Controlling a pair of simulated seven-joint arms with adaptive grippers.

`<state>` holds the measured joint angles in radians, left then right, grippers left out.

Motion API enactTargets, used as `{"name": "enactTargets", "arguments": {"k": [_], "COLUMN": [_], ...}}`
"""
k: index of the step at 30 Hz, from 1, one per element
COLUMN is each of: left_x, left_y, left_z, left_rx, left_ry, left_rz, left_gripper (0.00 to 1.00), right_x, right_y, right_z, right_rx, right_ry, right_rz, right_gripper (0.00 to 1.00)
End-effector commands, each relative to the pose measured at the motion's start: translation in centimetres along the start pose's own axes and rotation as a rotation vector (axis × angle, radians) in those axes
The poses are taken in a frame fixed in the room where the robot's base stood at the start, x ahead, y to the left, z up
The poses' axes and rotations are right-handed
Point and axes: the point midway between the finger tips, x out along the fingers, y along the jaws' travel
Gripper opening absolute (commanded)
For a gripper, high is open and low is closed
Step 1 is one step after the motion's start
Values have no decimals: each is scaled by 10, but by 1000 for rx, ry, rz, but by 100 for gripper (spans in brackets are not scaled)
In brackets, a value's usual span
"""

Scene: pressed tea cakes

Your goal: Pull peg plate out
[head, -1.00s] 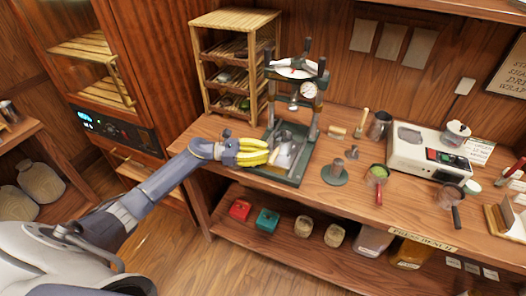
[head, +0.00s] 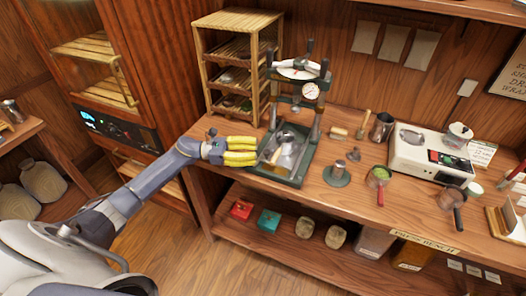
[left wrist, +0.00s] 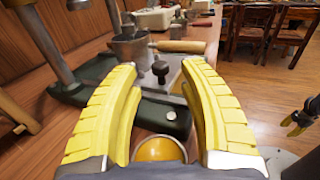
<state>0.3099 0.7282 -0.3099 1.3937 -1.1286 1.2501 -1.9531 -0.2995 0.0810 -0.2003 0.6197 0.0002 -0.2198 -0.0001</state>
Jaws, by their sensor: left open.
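The peg plate (left wrist: 172,77) is a grey metal plate with a black knob in the left wrist view. It lies in the dark green press base (left wrist: 94,94), with a metal cup (left wrist: 130,47) and a wooden-handled tool on or above it. In the head view the tray area of the press base (head: 291,181) holds metal items that hide much of the plate. My left gripper (head: 256,151) has its yellow fingers at the base's left edge. In the left wrist view the left gripper (left wrist: 160,85) is open, its fingers apart on either side of the knob, not visibly touching it.
The press (head: 303,72) with its gauge rises behind the base. A bamboo rack (head: 235,65) stands behind left. A dark yellow-tipped part (left wrist: 297,122) shows at the wrist view's right edge.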

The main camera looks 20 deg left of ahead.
Motion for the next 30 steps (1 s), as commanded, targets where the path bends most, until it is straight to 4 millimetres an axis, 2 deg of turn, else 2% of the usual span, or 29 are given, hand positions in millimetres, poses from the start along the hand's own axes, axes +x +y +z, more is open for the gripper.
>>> {"name": "enactTargets", "arguments": {"k": [1,6,12,18,30], "left_x": [-10,-38,-61,-71,-72], "left_y": [0,0,0,0,0], "left_z": [-1,0,0,1,1], "left_rx": [-2,-1,0,1,1], "left_ry": [3,1,0,-1,-2], "left_rz": [2,1,1,0,0], "left_gripper": [42,42,42,42,42], "right_x": [0,0,0,0,0], "right_y": [0,-1,-1,-1,-1], "right_z": [0,0,0,0,0], "right_rx": [0,0,0,0,0], "right_ry": [0,0,0,0,0], "right_rz": [0,-1,-1,-1,-1], "right_gripper": [44,44,44,44,44]}}
